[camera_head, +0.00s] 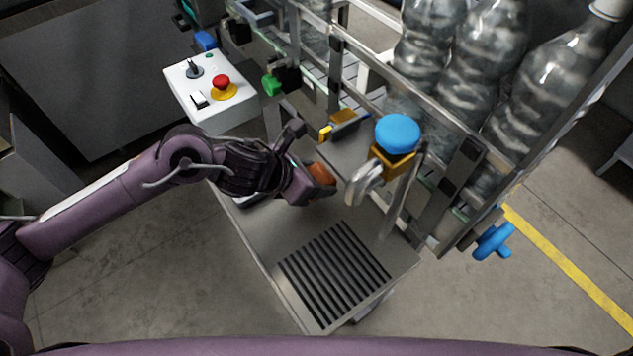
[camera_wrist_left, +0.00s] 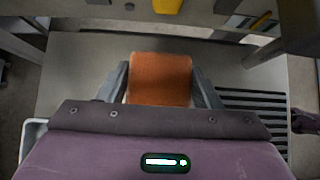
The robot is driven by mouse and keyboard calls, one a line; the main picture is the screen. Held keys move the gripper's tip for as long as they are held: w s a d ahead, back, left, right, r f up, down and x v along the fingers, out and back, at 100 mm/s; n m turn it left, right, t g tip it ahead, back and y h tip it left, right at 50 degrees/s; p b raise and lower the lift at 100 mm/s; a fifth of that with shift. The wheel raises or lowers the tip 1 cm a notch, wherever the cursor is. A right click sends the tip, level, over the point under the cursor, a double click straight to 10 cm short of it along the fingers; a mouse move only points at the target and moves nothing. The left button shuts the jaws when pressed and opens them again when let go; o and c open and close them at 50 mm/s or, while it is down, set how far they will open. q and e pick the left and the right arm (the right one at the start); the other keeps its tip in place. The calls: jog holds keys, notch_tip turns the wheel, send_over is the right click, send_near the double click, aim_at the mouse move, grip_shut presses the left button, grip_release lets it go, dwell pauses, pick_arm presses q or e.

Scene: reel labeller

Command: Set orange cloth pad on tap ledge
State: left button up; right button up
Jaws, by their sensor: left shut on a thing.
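The orange cloth pad (camera_wrist_left: 160,80) is between the fingers of my left gripper (camera_wrist_left: 161,92), which is shut on it. In the head view the pad (camera_head: 320,174) shows partly at the end of my left gripper (camera_head: 318,184), above the grey metal ledge (camera_head: 262,232). I cannot tell whether the pad touches the ledge. The tap (camera_head: 367,182) with a blue round knob (camera_head: 397,133) stands to the right of the pad. My right gripper is not clearly in view.
A black slotted grate (camera_head: 333,275) lies in the front part of the ledge. A white control box (camera_head: 211,87) with a red button stands at the back left. Large clear bottles (camera_head: 482,45) stand behind a metal rail at the right. A blue handle (camera_head: 493,240) sticks out at the right.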

pick_arm(q)
jog(key=shift+a+f, duration=0.1)
jog(key=shift+f, duration=0.5)
notch_tip(320, 180, down, 3)
jog(key=shift+r+p, duration=0.1)
jog(key=shift+p, duration=0.8)
jog(key=shift+w+d+f, duration=0.1)
jog(key=shift+d+f, duration=0.1)
jog(key=shift+f, duration=0.1)
jog(key=shift+f, duration=0.1)
jog(key=shift+f+b, duration=0.1)
jog(key=shift+b, duration=0.2)
jog(key=o, duration=1)
jog(key=shift+o, duration=0.2)
